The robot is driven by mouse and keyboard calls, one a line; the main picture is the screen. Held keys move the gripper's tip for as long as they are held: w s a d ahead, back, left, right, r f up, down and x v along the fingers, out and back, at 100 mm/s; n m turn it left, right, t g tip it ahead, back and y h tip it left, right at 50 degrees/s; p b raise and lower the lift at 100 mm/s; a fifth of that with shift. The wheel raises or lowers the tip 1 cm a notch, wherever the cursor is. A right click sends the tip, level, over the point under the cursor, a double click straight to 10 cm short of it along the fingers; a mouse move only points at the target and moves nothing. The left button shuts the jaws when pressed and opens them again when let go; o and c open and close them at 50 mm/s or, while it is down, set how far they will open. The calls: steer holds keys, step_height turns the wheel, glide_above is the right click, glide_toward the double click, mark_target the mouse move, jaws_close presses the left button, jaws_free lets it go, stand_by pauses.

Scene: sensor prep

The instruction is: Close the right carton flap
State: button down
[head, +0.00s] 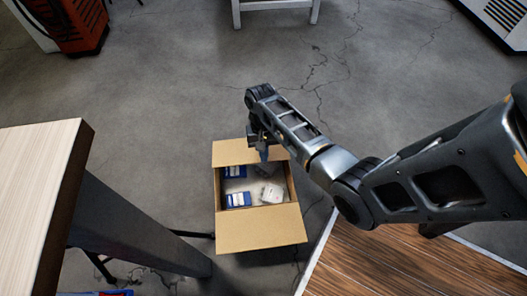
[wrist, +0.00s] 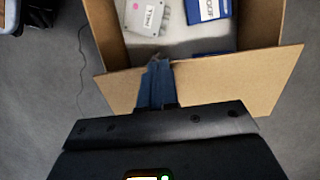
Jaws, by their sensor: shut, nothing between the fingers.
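The open cardboard carton (head: 219,192) stands on the floor. One flap (head: 232,153) is folded outward on its far side and another (head: 262,229) on its near side in the head view. I cannot tell which is called the right one. My gripper (head: 263,157) is shut and empty, pointing down at the far flap. In the wrist view the shut fingertips (wrist: 157,68) overlap this flap (wrist: 225,82) near its hinge edge. I cannot tell whether they touch it. My arm hides part of the flap in the head view.
Inside the carton lie blue boxes (head: 238,199) and a white box (head: 272,193). A pale table (head: 40,170) stands left and a brown wooden surface (head: 400,265) lies at lower right.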

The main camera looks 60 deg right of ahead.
steer(key=shift+s+a+f+t+h+p, duration=0.3)
steer(key=shift+a+f+h+p, duration=0.1)
steer(key=shift+p, duration=0.75)
steer(key=shift+s+a+f, duration=0.1)
steer(key=shift+f, duration=0.6)
steer(key=shift+s+a+f, duration=0.1)
steer(key=shift+f, duration=0.55)
steer(key=shift+p, duration=0.3)
step_height(320, 180, up, 16)
steer(key=p, duration=1)
steer(key=shift+f+p, duration=0.25)
steer(key=shift+p, duration=0.05)
